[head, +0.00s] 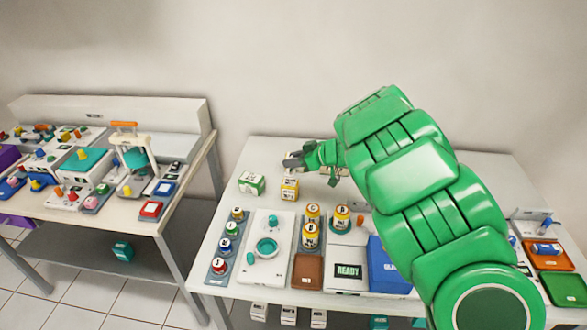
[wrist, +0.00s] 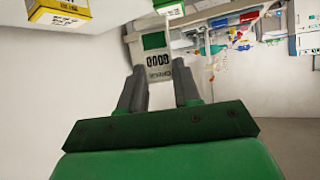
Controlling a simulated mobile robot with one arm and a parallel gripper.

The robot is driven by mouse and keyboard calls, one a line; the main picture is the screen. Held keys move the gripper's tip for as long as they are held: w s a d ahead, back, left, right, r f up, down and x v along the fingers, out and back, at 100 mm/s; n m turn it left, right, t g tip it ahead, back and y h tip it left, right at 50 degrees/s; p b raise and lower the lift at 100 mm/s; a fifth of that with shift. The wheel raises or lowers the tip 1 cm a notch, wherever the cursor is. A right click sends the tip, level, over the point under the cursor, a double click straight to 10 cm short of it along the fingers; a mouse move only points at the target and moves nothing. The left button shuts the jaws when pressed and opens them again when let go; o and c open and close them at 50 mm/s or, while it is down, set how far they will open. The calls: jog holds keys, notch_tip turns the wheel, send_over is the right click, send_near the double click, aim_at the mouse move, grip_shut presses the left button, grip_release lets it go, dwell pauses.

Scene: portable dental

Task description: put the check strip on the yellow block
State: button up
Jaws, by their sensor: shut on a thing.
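My gripper (head: 294,161) is at the back of the table, just behind the yellow block. In the wrist view my gripper (wrist: 159,78) is shut on a pale strip with a green patch and dark print, which appears to be the check strip (wrist: 158,61). The strip sticks out beyond the fingertips. The yellow block (head: 289,188), yellow with white printed faces, stands on the table; it also shows in the wrist view (wrist: 60,17), at upper left and apart from the strip. In the head view the strip is too small to make out clearly.
A green-and-white block (head: 251,184) stands left of the yellow block. In front are a white device (head: 265,247) with teal knobs, several capped jars, a brown pad (head: 307,271) and a READY sign (head: 348,271). My arm covers the table's right middle.

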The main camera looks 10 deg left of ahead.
aim_at(294, 172)
jog(key=shift+w+a+f, duration=0.15)
jog(key=shift+w+f, duration=0.2)
jog(key=shift+f, duration=1.6)
jog(key=shift+f, duration=0.2)
jog(key=o, duration=1)
jog(key=shift+r, duration=0.1)
jog(key=shift+r, duration=0.15)
jog(key=v, duration=1.2)
